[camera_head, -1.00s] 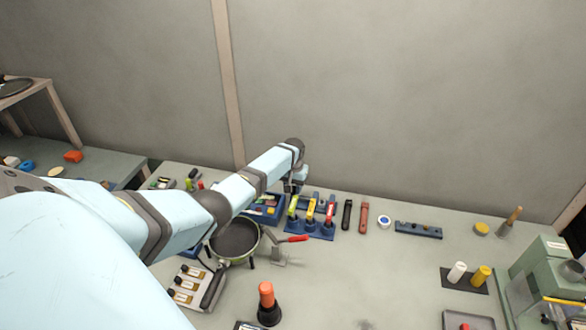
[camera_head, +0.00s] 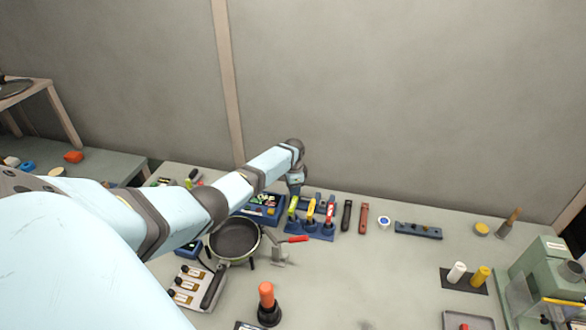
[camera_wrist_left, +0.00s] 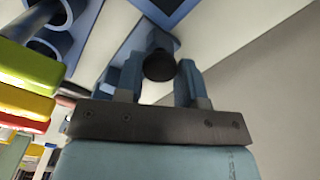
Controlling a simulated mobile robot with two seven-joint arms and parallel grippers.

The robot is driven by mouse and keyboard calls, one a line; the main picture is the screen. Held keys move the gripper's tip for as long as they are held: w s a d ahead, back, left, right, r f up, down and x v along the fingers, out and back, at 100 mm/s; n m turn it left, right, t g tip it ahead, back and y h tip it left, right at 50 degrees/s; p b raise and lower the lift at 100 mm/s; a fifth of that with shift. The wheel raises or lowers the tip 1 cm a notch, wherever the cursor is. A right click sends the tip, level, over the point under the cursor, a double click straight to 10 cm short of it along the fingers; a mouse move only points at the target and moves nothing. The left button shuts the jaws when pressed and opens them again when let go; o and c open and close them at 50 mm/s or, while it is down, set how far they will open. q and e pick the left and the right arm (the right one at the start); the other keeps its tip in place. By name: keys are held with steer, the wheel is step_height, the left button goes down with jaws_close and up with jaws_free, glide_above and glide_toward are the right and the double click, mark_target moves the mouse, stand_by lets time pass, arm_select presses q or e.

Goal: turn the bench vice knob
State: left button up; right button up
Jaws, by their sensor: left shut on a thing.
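My left gripper (camera_head: 296,188) reaches down at the back of the bench, just behind a blue rack of coloured handles (camera_head: 312,222). In the left wrist view a dark round knob (camera_wrist_left: 160,66) sits between the two blue-grey fingers of this gripper (camera_wrist_left: 160,80), which are shut on it. The knob is in front of a blue body (camera_wrist_left: 150,42), seemingly the bench vice, which runs towards the top of that view. In the head view the knob is hidden by the gripper and wrist. My right gripper is not in view.
Yellow and red handles (camera_wrist_left: 28,90) stand close to the gripper's left in the wrist view. A frying pan (camera_head: 235,240), a switch panel (camera_head: 190,286) and an orange-topped stand (camera_head: 266,297) are nearer. A green machine (camera_head: 545,270) is at right.

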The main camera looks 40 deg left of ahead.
arm_select(q)
steer(key=m+b, duration=0.1)
steer(key=m, duration=0.5)
steer(key=shift+m, duration=0.3)
steer(key=m+b, duration=0.1)
steer(key=m, duration=0.5)
steer(key=shift+b, duration=0.4)
steer(key=o, duration=0.9)
